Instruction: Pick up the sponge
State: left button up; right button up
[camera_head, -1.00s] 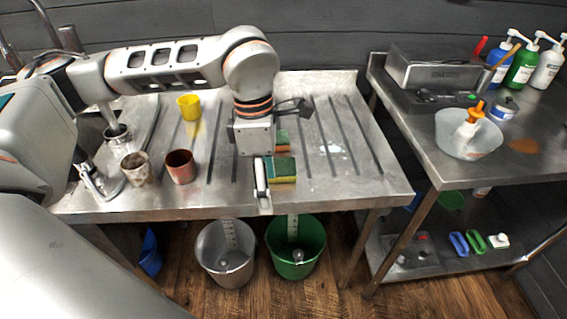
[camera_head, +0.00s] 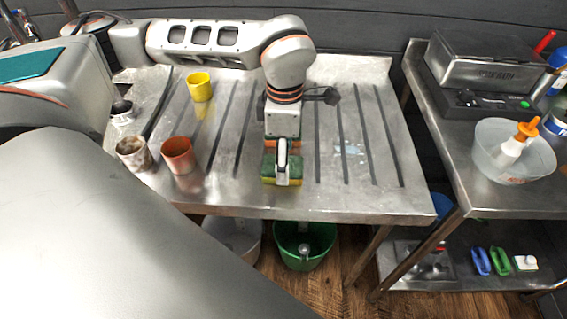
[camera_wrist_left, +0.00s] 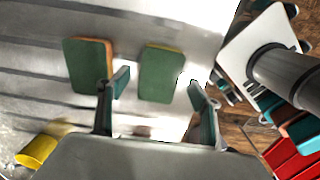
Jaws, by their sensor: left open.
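A sponge with a green face and yellow edge (camera_head: 268,171) lies near the front of the steel draining table (camera_head: 360,204). In the left wrist view this sponge (camera_wrist_left: 161,75) lies ahead of the gap between my fingers. My left gripper (camera_head: 282,160) hangs over it, pointing down, and hides part of it. In the left wrist view the gripper (camera_wrist_left: 158,92) is open and empty. A second sponge, green and orange (camera_wrist_left: 90,66), lies beside it to the left in that view. My right gripper is not in view.
A yellow cup (camera_head: 200,87), a stained cup (camera_head: 134,153) and a rust-coloured cup (camera_head: 178,155) stand left on the table. Green (camera_head: 303,245) and grey (camera_head: 230,236) buckets stand below. A side table at right holds a bowl (camera_head: 513,160). The table's right part is clear.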

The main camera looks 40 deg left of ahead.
pick_arm(q)
jog(key=shift+f, duration=1.05)
jog(key=c, duration=0.8)
jog(key=shift+r, duration=0.15)
notch_tip(320, 180, up, 20)
jog(key=shift+f+p, duration=0.1)
jog(key=shift+p, duration=0.85)
